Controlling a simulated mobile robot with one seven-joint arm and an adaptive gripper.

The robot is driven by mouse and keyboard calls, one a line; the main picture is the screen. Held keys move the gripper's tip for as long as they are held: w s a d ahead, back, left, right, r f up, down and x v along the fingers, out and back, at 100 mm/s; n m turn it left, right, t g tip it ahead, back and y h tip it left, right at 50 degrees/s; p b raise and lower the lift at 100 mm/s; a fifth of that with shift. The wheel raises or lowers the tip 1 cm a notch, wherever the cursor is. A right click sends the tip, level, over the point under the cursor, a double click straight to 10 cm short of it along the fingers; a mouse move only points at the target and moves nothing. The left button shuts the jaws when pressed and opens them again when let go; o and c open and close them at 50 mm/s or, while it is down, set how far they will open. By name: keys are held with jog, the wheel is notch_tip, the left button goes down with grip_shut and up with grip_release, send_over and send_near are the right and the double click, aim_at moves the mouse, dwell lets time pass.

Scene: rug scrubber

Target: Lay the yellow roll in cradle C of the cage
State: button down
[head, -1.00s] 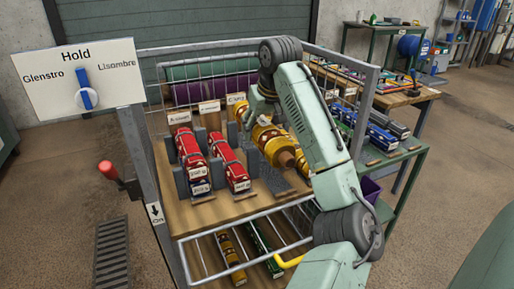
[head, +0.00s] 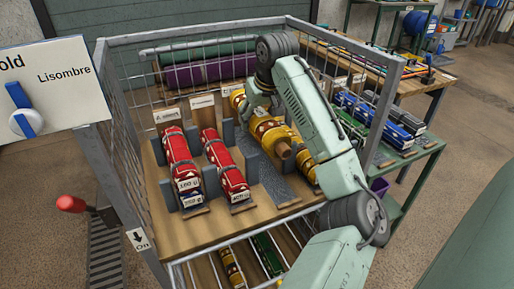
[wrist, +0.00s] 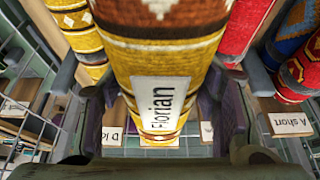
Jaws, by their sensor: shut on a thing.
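My gripper (head: 262,108) is shut on a yellow patterned roll (head: 274,136) inside the cage. In the wrist view this yellow roll (wrist: 165,60) carries a label reading "Florian" and lies lengthwise between the fingers. In the head view the roll is over the right part of the cage floor, beside the grey empty bed of cradle C (head: 268,180), whose front part shows. My gripper and the roll hide its back part. I cannot tell how high the roll is above it. Another yellow-and-red roll (wrist: 75,22) lies left of the held one in the wrist view.
Red rolls lie in the two left cradles, one (head: 180,160) in A and one (head: 226,165) to its right. Wire mesh and grey posts (head: 115,140) enclose the cage. Green (head: 205,47) and purple (head: 208,72) rolls lie behind. A side table (head: 415,150) holds several blue and grey rolls.

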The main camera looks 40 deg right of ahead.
aim_at(267, 120)
notch_tip(267, 120, down, 11)
jog(key=shift+f+p, duration=0.15)
jog(key=shift+p, duration=0.6)
jog(key=c, duration=0.6)
grip_release()
jog(key=b+v, duration=0.2)
jog(key=v, duration=1)
